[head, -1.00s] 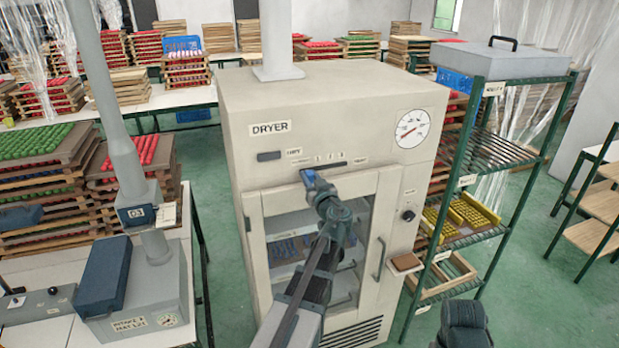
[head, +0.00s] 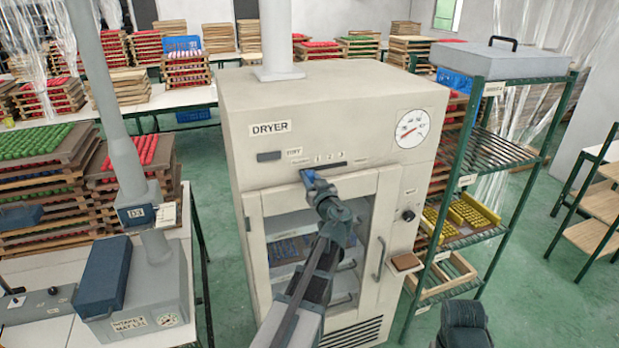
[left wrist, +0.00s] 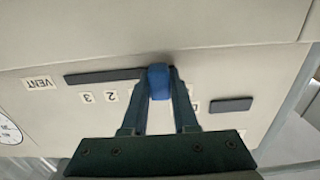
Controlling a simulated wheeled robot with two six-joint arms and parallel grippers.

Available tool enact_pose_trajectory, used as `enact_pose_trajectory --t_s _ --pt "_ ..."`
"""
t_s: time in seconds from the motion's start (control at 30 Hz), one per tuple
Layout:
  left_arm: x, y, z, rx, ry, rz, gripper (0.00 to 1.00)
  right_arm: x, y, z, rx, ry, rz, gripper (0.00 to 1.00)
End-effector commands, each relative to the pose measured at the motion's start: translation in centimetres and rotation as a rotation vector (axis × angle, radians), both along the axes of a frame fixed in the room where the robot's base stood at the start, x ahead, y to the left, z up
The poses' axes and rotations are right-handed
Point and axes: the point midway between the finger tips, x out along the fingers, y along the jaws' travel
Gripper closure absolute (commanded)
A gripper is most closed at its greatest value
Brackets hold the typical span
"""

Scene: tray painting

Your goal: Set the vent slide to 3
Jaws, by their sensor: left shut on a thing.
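The vent slide's blue knob (left wrist: 158,80) stands in a dark slot (left wrist: 105,75) on the front of the dryer (head: 240,150). My left gripper (left wrist: 160,92) is shut on the knob, one finger on each side. In the left wrist view, the picture is turned over: the VENT label (left wrist: 37,83) is at the slot's far left, with the 3 (left wrist: 88,97) and the 2 (left wrist: 111,96) between it and the knob. The knob is at the slot's end away from VENT.
A glass door (head: 365,240) with a handle is below the slot. A round gauge (head: 412,128) and a small dark knob (head: 407,215) are to the right. A green-framed rack (head: 490,150) stands beside the dryer. Part of my right arm shows at lower right.

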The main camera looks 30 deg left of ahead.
Motion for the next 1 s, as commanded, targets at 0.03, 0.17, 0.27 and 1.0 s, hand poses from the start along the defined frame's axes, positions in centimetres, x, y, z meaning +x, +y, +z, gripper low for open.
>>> enact_pose_trajectory --t_s 0.03,0.17,0.27,1.0 --pt "0.0 0.0 0.0 0.0 0.0 0.0 1.0 0.0 0.0 0.0 0.0 0.0 0.0 1.0" --pt "1.1 -0.7 0.0 0.0 0.0 -0.003 1.0 0.0 0.0 0.0 0.0 0.0 0.0 1.0" --pt "3.2 -2.4 0.0 -0.001 -0.001 -0.005 1.0 0.0 0.0 0.0 0.0 0.0 0.0 1.0" --pt "9.6 -8.2 0.0 0.001 -0.001 -0.004 1.0 0.0 0.0 0.0 0.0 0.0 0.0 1.0"
